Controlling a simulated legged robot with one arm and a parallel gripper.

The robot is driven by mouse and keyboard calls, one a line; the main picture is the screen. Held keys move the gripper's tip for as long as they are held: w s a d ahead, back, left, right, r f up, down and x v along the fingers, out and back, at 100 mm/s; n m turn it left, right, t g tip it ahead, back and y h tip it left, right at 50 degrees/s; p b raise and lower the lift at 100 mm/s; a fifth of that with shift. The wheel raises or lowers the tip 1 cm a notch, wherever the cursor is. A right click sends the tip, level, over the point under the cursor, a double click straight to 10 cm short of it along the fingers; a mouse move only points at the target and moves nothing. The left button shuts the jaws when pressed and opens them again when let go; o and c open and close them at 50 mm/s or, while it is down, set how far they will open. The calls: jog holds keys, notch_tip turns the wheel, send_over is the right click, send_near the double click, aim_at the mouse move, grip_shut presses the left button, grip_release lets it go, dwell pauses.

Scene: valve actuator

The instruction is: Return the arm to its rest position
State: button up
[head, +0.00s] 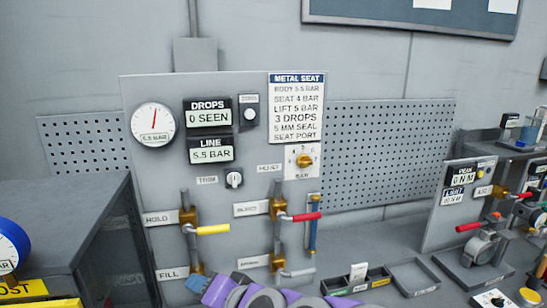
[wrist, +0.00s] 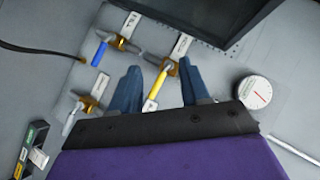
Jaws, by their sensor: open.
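My gripper (wrist: 160,66) is open, with its two blue fingers spread apart and nothing held between them. In the wrist view the yellow handle (wrist: 157,90) of the HOLD valve shows in the gap between the fingers, with space on both sides; the depth between them is unclear. In the head view this yellow handle (head: 213,230) points right from its brass valve. My purple and grey arm (head: 250,296) is low at the bottom edge, in front of the panel's lower part.
The valve panel (head: 255,180) carries a gauge (head: 153,126), displays and a red handle (head: 306,216). A grey cabinet (head: 70,215) stands left. Trays (head: 415,278) and a second small panel (head: 455,205) are on the bench at right. A blue handle (wrist: 100,53) shows in the wrist view.

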jog(key=s+d+f+n+g+h, duration=0.1)
jog(key=s+d+f+g+h, duration=0.4)
jog(key=s+d, duration=0.7)
jog(key=s+d+f+n+g+h, duration=0.2)
jog(key=s+d+f+g+h, duration=0.2)
jog(key=s+d+f, duration=0.4)
jog(key=s+d+g, duration=0.1)
jog(key=s+d, duration=0.2)
jog(key=d, duration=0.3)
jog(key=shift+s+d+g+h, duration=0.15)
jog(key=shift+s+g+h, duration=0.15)
jog(key=shift+s+h, duration=0.1)
jog(key=shift+w, duration=0.1)
dwell(4.9)
